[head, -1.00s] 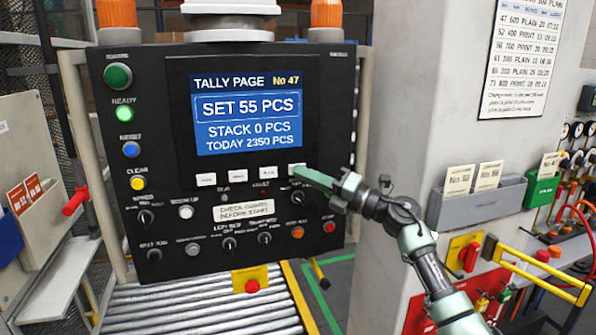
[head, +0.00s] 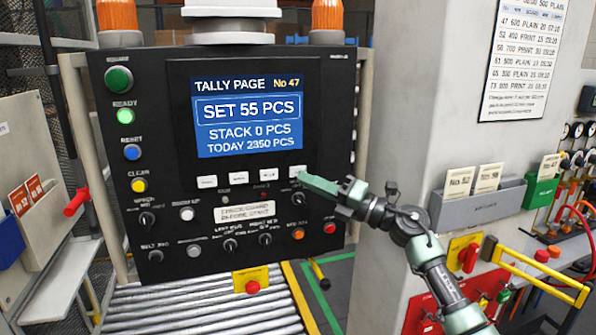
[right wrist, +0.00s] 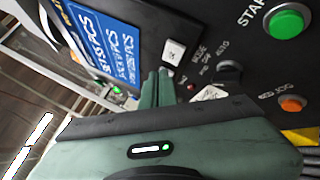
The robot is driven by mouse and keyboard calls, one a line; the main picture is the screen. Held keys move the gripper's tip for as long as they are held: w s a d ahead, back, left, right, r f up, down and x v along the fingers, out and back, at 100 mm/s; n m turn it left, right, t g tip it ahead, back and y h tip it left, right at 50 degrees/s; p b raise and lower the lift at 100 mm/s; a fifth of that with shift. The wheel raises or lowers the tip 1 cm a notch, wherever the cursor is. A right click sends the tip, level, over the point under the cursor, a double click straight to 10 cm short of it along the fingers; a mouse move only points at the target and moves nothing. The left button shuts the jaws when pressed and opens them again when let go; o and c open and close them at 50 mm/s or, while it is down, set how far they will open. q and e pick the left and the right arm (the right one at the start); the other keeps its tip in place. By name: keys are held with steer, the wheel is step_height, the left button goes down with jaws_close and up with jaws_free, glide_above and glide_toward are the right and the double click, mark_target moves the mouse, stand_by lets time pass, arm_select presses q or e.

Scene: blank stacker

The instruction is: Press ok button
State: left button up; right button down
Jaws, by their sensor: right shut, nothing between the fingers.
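The black control panel (head: 110,170) has a blue screen (head: 248,115) reading TALLY PAGE No 47, SET 55 PCS, STACK 0 PCS, TODAY 2350 PCS. A row of white keys lies below it. The rightmost white key (head: 297,170) is beside my right fingertips; its label is too small to read in the head view. A white key (right wrist: 174,52) with a dark mark also shows just beyond the fingertips in the right wrist view. My right gripper (head: 303,181) is shut and empty, its tips just below that key; I cannot tell whether they touch the panel. My left gripper is out of view.
In the right wrist view a green start button (right wrist: 287,22) and an orange button (right wrist: 291,104) are close by. Knobs and a red button (head: 330,228) lie lower on the panel. A grey pillar (head: 425,110) stands to the right.

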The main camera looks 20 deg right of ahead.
steer(key=s+p, duration=0.1)
steer(key=s, duration=0.3)
steer(key=shift+r, duration=0.1)
stand_by(0.6)
